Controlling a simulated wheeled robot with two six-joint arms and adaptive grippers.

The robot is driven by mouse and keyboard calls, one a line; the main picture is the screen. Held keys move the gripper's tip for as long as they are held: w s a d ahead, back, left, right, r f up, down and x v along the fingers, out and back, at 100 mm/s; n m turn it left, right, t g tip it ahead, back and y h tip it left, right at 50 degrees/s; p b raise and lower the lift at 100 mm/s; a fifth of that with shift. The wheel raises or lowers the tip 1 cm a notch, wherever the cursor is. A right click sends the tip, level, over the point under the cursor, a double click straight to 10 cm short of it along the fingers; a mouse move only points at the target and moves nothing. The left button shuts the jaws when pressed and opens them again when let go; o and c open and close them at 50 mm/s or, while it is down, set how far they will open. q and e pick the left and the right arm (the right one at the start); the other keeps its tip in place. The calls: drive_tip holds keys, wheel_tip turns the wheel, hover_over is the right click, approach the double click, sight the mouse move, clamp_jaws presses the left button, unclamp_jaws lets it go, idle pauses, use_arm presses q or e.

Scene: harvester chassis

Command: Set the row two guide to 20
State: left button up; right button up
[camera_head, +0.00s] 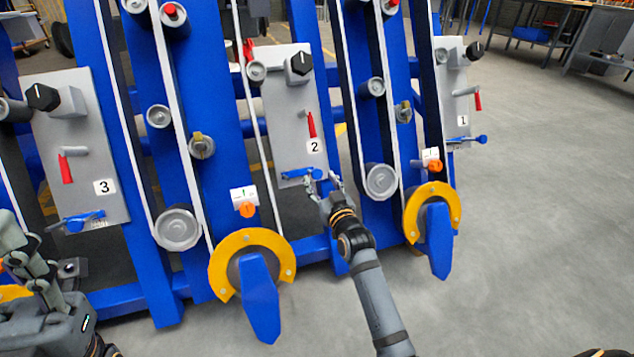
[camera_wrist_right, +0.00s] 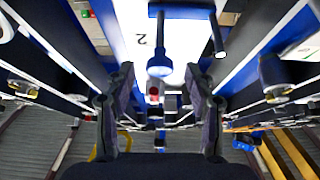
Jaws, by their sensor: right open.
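The row two panel (camera_head: 286,125) is a grey plate marked 2. Its blue guide lever (camera_head: 297,174) sits at the plate's lower end, over a small scale too small to read. My right gripper (camera_head: 324,182) is open at the right end of this lever. In the right wrist view, the blue round-ended guide (camera_wrist_right: 160,62) stands between the two spread fingers (camera_wrist_right: 160,85), with a gap on each side. My left gripper (camera_head: 30,265) is at the lower left corner, partly cut off, its jaw opening unclear.
Panel 2 also carries a red lever (camera_head: 311,124) and a black knob (camera_head: 300,63). Panel 3 (camera_head: 80,140) and panel 1 (camera_head: 453,95) have similar blue levers. Blue frame arms with yellow arcs (camera_head: 222,262) flank my right arm.

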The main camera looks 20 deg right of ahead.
sight(318, 176)
drive_tip(key=shift+w+b, duration=0.55)
drive_tip(key=shift+w, duration=1.3)
clamp_jaws()
